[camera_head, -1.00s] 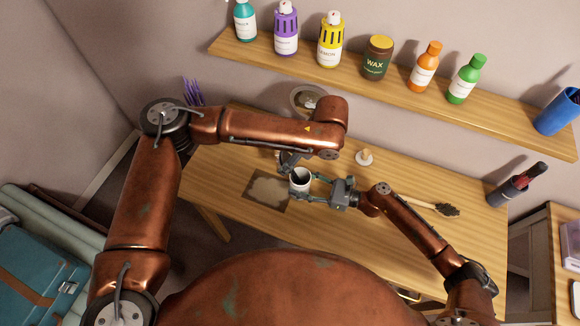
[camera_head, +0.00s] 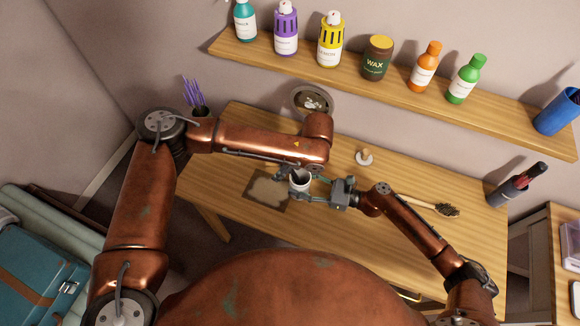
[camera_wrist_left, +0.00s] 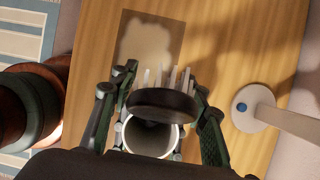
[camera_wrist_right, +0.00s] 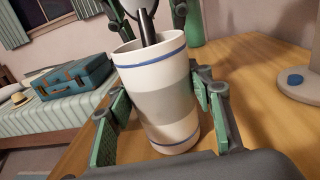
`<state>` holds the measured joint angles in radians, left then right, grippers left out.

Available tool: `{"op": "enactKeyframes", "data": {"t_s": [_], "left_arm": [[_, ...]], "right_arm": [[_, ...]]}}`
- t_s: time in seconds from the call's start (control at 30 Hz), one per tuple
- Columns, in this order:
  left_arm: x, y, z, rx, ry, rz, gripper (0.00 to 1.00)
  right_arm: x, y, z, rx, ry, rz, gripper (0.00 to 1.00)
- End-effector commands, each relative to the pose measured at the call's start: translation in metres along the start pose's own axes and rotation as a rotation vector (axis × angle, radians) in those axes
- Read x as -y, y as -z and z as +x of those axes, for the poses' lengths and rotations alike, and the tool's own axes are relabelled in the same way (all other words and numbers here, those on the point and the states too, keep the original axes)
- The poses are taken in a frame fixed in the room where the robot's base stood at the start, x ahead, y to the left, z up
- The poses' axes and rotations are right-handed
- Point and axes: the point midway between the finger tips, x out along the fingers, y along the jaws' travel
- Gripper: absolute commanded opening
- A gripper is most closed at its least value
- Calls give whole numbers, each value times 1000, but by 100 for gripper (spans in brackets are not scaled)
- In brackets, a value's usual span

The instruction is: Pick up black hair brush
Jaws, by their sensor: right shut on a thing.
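The white cup with blue bands (camera_wrist_right: 160,95) stands upright between the fingers of my right gripper (camera_wrist_right: 162,122), which is shut on it. It also shows in the head view (camera_head: 300,183). The black hair brush (camera_wrist_left: 163,103), a dark oval head with pale bristles, shows above the cup mouth in the left wrist view. Its dark handle (camera_wrist_right: 147,27) goes down into the cup in the right wrist view. My left gripper (camera_wrist_left: 165,92) is open, with one finger on each side of the brush head. Any contact is unclear.
A shelf (camera_head: 400,90) with several bottles hangs above.

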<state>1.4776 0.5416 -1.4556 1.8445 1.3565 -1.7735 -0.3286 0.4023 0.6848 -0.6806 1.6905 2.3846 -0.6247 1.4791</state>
Motion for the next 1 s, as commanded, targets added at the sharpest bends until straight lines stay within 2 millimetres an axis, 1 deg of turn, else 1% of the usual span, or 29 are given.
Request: {"op": "enactKeyframes", "data": {"t_s": [0.03,0.07,0.5,0.67,1.0], "left_arm": [[0,0,0,0,0,0,37],[0,0,0,0,0,0,35],[0,0,0,-1,0,1,5],[0,1,-1,-1,1,1,2],[0,1,-1,-2,1,2,0]], "right_arm": [[0,0,0,0,0,0,19],[0,0,0,0,0,0,19],[0,0,0,0,0,0,19],[0,0,0,0,0,0,19],[0,0,0,0,0,0,19]]}}
